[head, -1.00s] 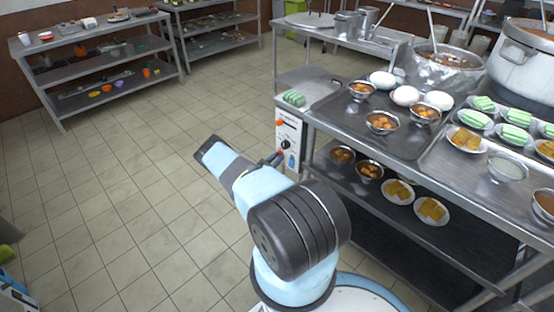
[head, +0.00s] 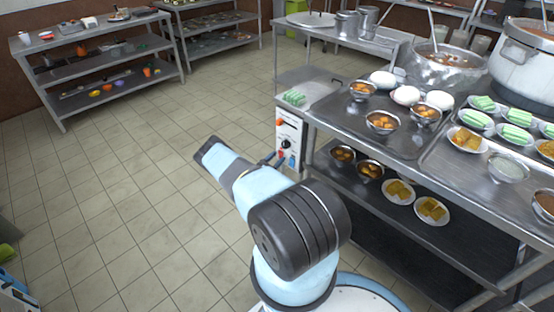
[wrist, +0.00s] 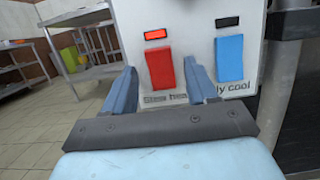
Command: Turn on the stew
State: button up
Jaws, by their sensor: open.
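In the wrist view, the panel (wrist: 205,60) carries a red switch (wrist: 160,68) labelled "Stew hea…", partly covered, and a blue switch (wrist: 229,58) labelled "…ly cool". A small indicator above the red switch is bright red; the one above the blue switch is dark. My gripper (wrist: 160,80) is open, its fingers on either side of the red switch; contact cannot be told.
The steel counter (head: 325,112) holds bowls, plates and a wrapped pot (head: 445,68). A large stockpot (head: 525,62) stands at the right. Bowls and plates sit on the shelf below. Tiled floor (head: 130,170) lies open at the left.

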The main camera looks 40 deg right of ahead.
jog(key=v, duration=1.3)
jog(key=shift+a, duration=0.2)
